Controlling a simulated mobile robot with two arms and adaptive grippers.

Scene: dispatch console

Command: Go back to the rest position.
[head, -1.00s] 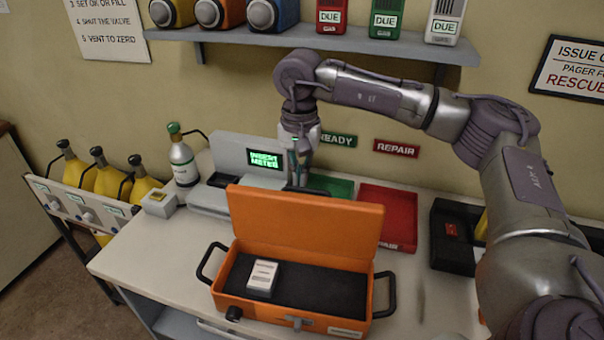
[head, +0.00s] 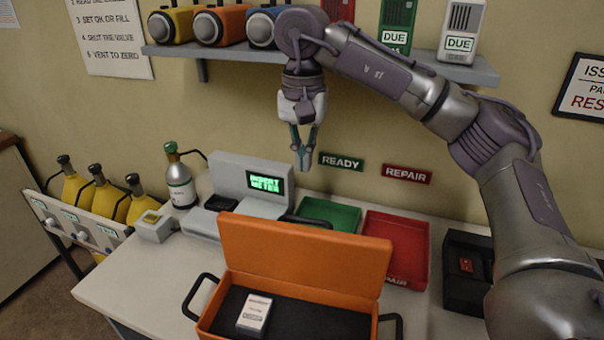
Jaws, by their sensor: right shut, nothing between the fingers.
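My right gripper (head: 304,160) hangs fingers down in the head view, in front of the wall and above the back of the table. It is shut and empty. It is above and apart from the green tray and the grey test station (head: 240,178), whose screen reads "INSERT METER". My right arm reaches in from the right side. My left gripper is not in view.
An open orange case (head: 300,262) stands at the front with a white meter (head: 254,314) inside. Behind it are a green tray (head: 345,214) and a red tray (head: 415,235). A shelf (head: 370,61) with several devices is close to my arm. A gas bottle (head: 180,180) stands left.

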